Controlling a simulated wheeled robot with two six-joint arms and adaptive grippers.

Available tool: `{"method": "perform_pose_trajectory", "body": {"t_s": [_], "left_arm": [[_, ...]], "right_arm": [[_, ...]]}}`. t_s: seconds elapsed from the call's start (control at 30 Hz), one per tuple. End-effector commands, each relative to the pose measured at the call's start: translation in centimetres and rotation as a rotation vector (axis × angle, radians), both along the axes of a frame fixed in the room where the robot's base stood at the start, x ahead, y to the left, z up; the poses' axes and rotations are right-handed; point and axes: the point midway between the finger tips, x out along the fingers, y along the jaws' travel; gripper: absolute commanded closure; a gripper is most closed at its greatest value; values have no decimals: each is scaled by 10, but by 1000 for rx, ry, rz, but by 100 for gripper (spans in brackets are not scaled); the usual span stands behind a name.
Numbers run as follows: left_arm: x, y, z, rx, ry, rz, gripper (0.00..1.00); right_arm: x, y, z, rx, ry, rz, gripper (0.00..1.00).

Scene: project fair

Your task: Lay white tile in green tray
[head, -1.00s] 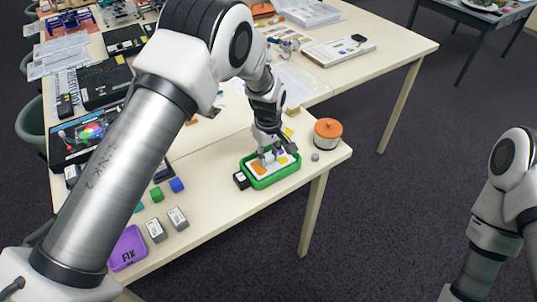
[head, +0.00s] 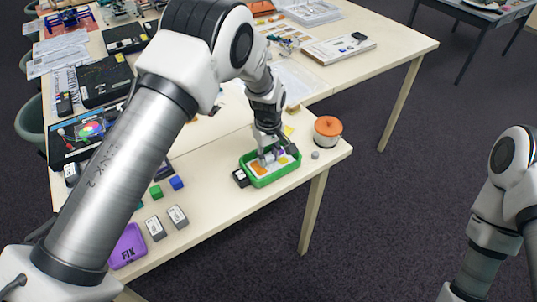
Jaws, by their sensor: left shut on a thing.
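The green tray (head: 270,183) lies near the right end of the front table. The white tile (head: 284,168) shows inside its rim, with orange, purple and yellow patches on it. My left gripper (head: 268,160) reaches down into the tray from above and is shut on the tile. The fingers hide part of the tile, and I cannot tell whether it rests flat on the tray floor. My right arm shows at the right edge, away from the table; its gripper is out of view.
A round pot with an orange lid (head: 328,131) and a small grey knob (head: 315,155) stand right of the tray. A small black box (head: 240,178) is close on its left. Blocks and a purple FIX tray (head: 128,246) lie further left.

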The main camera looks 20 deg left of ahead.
Motion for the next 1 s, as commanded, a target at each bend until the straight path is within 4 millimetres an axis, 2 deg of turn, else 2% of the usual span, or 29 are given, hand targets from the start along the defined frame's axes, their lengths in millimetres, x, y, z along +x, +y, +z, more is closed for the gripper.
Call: {"method": "perform_pose_trajectory", "body": {"t_s": [0.47,0.5,0.57,0.6,0.8,0.87,0.9,1.0], "left_arm": [[0,0,-8,0,0,0,100],[0,0,-8,0,0,0,62],[0,0,-7,0,0,0,41],[0,0,-7,0,0,0,36],[0,0,-7,0,0,0,36],[0,0,-7,0,0,0,19],[0,0,-7,0,0,0,15],[0,0,-7,0,0,0,15]], "right_arm": [[0,0,-4,0,0,0,60],[0,0,-4,0,0,0,60],[0,0,-4,0,0,0,60],[0,0,-4,0,0,0,60],[0,0,-4,0,0,0,60],[0,0,-4,0,0,0,60],[0,0,-4,0,0,0,60],[0,0,-4,0,0,0,60]]}}
